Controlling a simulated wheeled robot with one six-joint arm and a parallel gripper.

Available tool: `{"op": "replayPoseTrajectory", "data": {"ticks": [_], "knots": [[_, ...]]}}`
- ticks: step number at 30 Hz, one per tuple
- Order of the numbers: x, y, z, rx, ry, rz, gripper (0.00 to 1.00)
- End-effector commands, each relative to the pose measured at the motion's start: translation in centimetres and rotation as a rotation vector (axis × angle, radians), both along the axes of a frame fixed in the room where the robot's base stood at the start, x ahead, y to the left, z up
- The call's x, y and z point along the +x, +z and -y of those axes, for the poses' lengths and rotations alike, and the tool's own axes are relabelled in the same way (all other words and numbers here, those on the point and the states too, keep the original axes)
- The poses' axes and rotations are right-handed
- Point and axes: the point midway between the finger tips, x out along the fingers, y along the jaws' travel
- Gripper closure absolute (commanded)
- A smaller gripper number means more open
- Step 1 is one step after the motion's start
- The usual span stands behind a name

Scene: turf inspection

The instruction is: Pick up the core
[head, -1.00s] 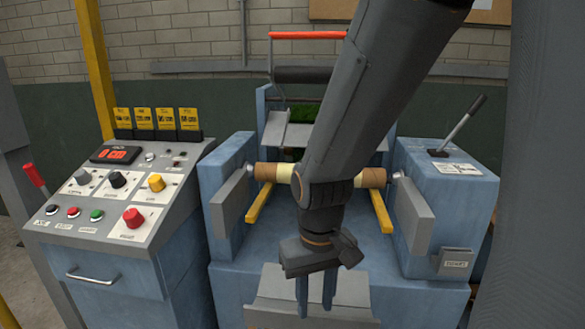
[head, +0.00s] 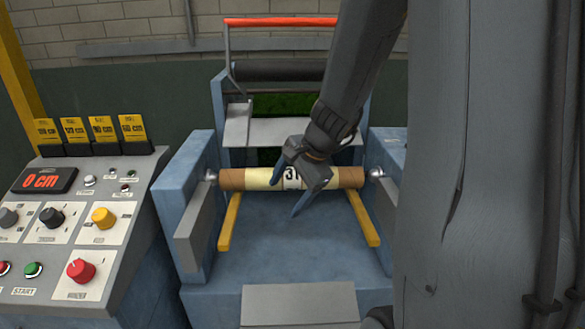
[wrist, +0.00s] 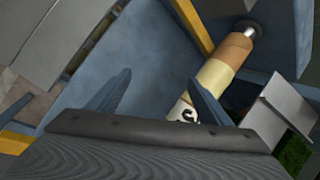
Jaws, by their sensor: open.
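The core (head: 243,180) is a brown cardboard tube with a cream band and the number 31 printed on it. It lies level between two metal end pins in the blue machine, above two yellow rails. In the wrist view the core (wrist: 218,73) runs diagonally at the right, with its near part hidden behind one finger and the gripper body. My gripper (head: 287,196) is open and tilted, overlapping the core's middle in the head view. In the wrist view my gripper (wrist: 157,84) shows the core beside its right finger, with bare blue surface between the fingers. I cannot tell whether they touch.
A control panel (head: 95,215) with knobs, buttons and a 0 cm display stands at the left. Grey side plates (head: 192,232) flank the core. A roller (head: 280,70) and a red bar (head: 280,22) are behind. The blue bed (head: 285,255) in front is clear.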

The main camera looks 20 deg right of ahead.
Motion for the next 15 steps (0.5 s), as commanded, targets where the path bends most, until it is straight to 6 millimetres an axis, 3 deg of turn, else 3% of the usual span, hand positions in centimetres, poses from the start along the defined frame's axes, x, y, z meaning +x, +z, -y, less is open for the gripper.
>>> {"op": "replayPoseTrajectory", "data": {"ticks": [1, 3, 6, 10, 15], "knots": [[1.2, 1.5, 2.0, 0.044, -0.121, 0.017, 0.27], [2.7, 2.6, 4.0, 0.098, -0.258, 0.04, 0.27], [4.1, 3.6, 6.2, 0.154, -0.391, 0.062, 0.27], [5.1, 3.8, 7.3, 0.187, -0.468, 0.075, 0.27], [6.2, 2.4, 7.0, 0.191, -0.474, 0.075, 0.27]]}}
